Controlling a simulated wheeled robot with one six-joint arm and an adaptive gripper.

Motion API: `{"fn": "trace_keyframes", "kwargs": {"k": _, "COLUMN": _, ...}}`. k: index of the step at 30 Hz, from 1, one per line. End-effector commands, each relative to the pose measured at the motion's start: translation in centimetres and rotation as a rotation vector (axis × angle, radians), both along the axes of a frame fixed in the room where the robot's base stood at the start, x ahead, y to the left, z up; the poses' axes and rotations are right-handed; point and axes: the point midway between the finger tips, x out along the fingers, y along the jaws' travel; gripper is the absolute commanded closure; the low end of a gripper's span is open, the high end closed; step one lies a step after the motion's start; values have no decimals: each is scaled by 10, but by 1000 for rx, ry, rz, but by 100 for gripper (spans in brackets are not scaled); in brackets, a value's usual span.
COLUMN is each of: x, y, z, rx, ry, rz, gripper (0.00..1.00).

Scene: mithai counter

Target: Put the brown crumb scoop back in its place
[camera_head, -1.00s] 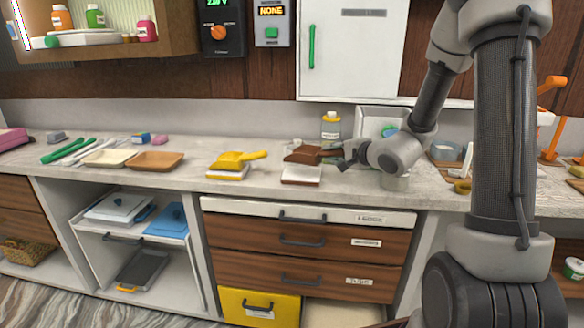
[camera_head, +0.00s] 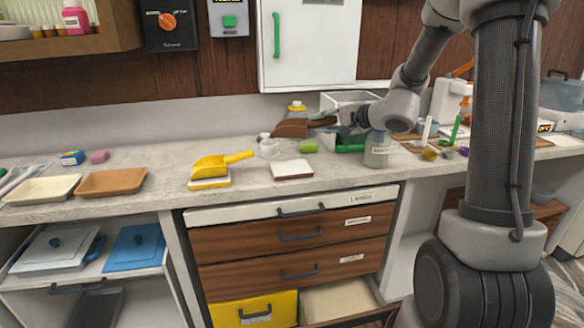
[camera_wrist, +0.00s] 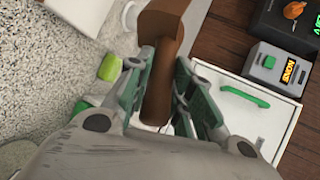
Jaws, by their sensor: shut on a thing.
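The brown crumb scoop (camera_head: 290,128) is in the air above and behind a white block with a brown edge (camera_head: 292,170) on the counter. The block's top is bare. My gripper (camera_head: 334,121) is shut on the scoop's handle from the right. In the wrist view, the brown handle (camera_wrist: 158,95) lies between the two green-padded fingers of my gripper (camera_wrist: 157,105), and part of the scoop's head (camera_wrist: 160,25) shows at the top edge. A yellow scoop (camera_head: 212,166) rests on a similar yellow-edged block (camera_head: 212,184) to the left.
A clear glass item (camera_head: 268,148), a green block (camera_head: 308,147) and a grey canister (camera_head: 377,150) stand close by. A yellow-capped bottle (camera_head: 296,108) is behind the scoop. Brown and cream trays (camera_head: 112,182) lie left. A lower drawer (camera_head: 340,298) is open.

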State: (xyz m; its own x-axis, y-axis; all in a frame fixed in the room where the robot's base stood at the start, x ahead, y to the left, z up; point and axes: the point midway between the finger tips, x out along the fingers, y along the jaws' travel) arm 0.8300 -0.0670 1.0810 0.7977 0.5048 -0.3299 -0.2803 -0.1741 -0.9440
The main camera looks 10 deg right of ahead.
Motion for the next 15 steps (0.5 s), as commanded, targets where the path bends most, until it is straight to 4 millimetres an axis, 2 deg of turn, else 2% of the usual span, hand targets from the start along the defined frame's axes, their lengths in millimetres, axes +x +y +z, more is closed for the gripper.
{"fn": "trace_keyframes", "kwargs": {"k": 4, "x": -2, "y": -1, "z": -17, "rx": 1, "ry": 5, "rz": -11, "gripper": 99}}
{"fn": "trace_keyframes", "kwargs": {"k": 9, "x": -2, "y": -1, "z": -49, "rx": 1, "ry": 4, "rz": -14, "gripper": 99}}
{"fn": "trace_keyframes", "kwargs": {"k": 15, "x": -2, "y": -1, "z": -71, "rx": 0, "ry": 4, "rz": -15, "gripper": 99}}
